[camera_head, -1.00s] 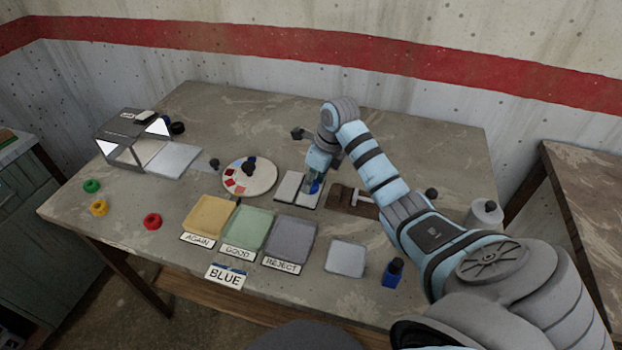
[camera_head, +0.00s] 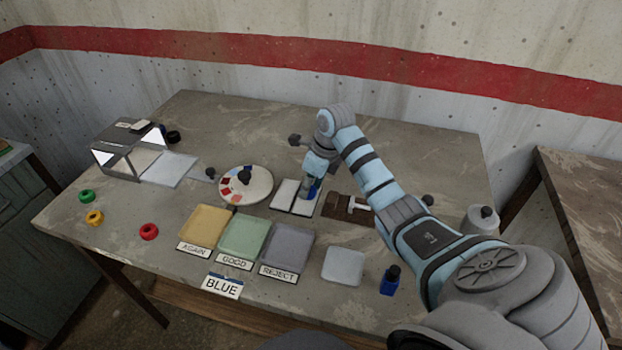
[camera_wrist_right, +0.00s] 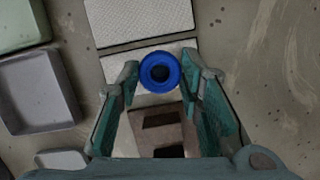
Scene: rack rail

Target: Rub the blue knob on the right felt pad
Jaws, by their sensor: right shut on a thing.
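My right gripper (camera_head: 311,187) is shut on the blue knob (camera_wrist_right: 160,72), a ring-shaped piece with a dark centre. The fingers (camera_wrist_right: 163,82) stand on either side of it in the right wrist view. The knob is over the right felt pad (camera_wrist_right: 188,46), a pale rectangle; whether it touches the pad cannot be told. The left felt pad (camera_wrist_right: 130,18) lies beside it, bare. In the head view the left pad (camera_head: 284,193) shows clearly, while the gripper partly covers the right pad (camera_head: 303,207) and the knob. My left gripper is not in view.
A brown block with slots (camera_head: 340,207) is right of the pads, a round palette (camera_head: 245,184) left. Yellow (camera_head: 205,223), green (camera_head: 243,236) and grey (camera_head: 287,247) trays stand in front. A blue bottle (camera_head: 390,280) stands at the front right.

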